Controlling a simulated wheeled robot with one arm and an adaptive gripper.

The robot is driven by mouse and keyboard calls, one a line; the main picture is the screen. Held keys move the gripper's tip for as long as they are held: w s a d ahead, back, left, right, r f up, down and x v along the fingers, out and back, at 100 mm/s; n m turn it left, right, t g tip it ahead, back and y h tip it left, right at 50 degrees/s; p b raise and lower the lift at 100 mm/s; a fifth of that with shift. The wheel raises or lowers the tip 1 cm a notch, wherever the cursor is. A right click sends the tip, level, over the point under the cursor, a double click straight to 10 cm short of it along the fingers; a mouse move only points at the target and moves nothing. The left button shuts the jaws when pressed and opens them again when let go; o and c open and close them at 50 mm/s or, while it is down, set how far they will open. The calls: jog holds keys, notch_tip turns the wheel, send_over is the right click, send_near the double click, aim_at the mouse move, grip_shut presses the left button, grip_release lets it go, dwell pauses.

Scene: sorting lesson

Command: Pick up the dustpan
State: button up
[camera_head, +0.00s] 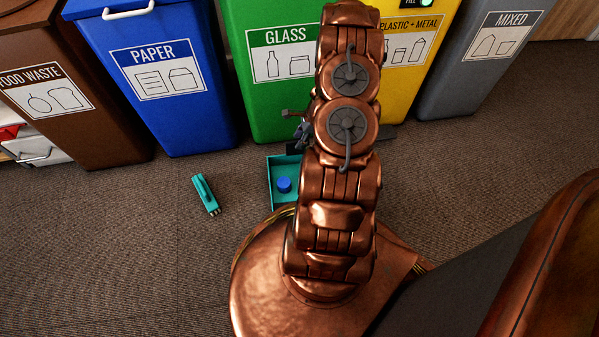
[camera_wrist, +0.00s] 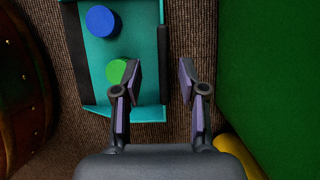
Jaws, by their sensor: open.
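The teal dustpan (camera_head: 271,177) lies on the carpet in the head view, just left of my arm and partly hidden by it. In the wrist view the dustpan (camera_wrist: 96,60) holds a blue round piece (camera_wrist: 100,20) and a green round piece (camera_wrist: 116,71), with dark strips along two sides. My gripper (camera_wrist: 159,75) is open and empty. Its left finger is over the dustpan beside the green piece, and its right finger is over carpet. The dustpan's right side edge shows between the fingers. In the head view my gripper is mostly hidden behind my arm.
A teal brush (camera_head: 206,195) lies on the carpet to the left. Behind stand the brown food waste bin (camera_head: 70,130), blue paper bin (camera_head: 190,120), green glass bin (camera_head: 270,105), yellow bin (camera_head: 400,85) and grey mixed bin (camera_head: 465,80).

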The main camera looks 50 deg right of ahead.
aim_at(290, 154)
jog(key=b+x, duration=0.1)
jog(key=x, duration=0.1)
jog(key=b+x, duration=0.2)
jog(key=x, duration=0.1)
jog(key=shift+w+d+f, duration=0.1)
jog(key=shift+d+f, duration=0.05)
jog(key=shift+f, duration=0.3)
jog(key=shift+c, duration=0.3)
grip_shut()
